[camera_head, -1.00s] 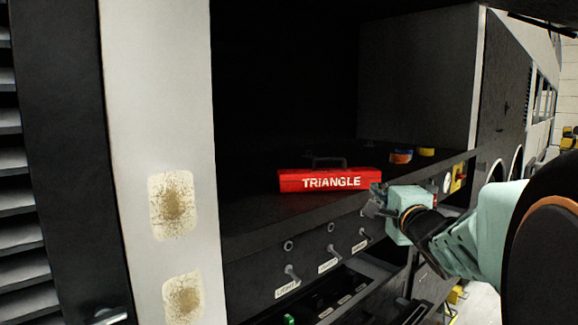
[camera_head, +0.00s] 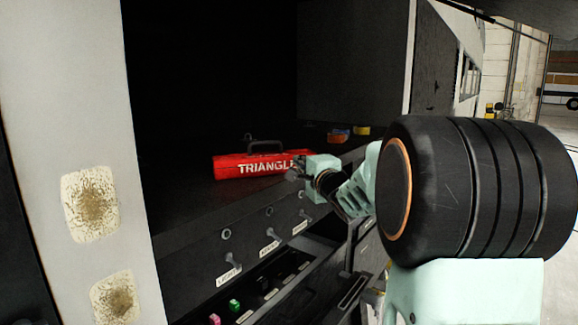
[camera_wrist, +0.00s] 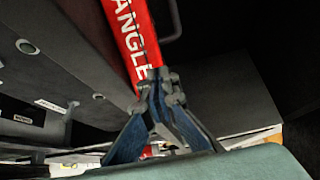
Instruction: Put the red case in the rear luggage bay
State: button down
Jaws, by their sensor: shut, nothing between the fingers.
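The red case (camera_head: 240,166), lettered TRIANGLE and with a dark handle on top, lies on the dark floor of the luggage bay (camera_head: 190,205). My gripper (camera_head: 297,172) is at the right end of the case, in front of its last letters. In the wrist view the case (camera_wrist: 128,35) runs up from the fingertips. My gripper (camera_wrist: 157,78) is shut there, its tips close against the end of the case, with nothing between them. I cannot tell whether the tips touch the case.
Below the bay floor is a panel with several labelled levers (camera_head: 268,248). Under it a drawer (camera_head: 300,290) stands open with small coloured items. Orange and yellow objects (camera_head: 338,135) sit behind the case. A pale pillar (camera_head: 70,130) borders the bay at left.

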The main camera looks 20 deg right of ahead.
aim_at(265, 159)
jog(key=w+a, duration=0.2)
jog(key=shift+a, duration=0.3)
jog(key=shift+w, duration=0.15)
jog(key=w+a+b, duration=0.1)
jog(key=w+a, duration=0.4)
jog(key=shift+w+f, duration=0.1)
jog(key=shift+w, duration=0.05)
jog(key=shift+w+a+b, duration=0.3)
jog(key=shift+a, duration=0.05)
jog(key=shift+s, duration=0.1)
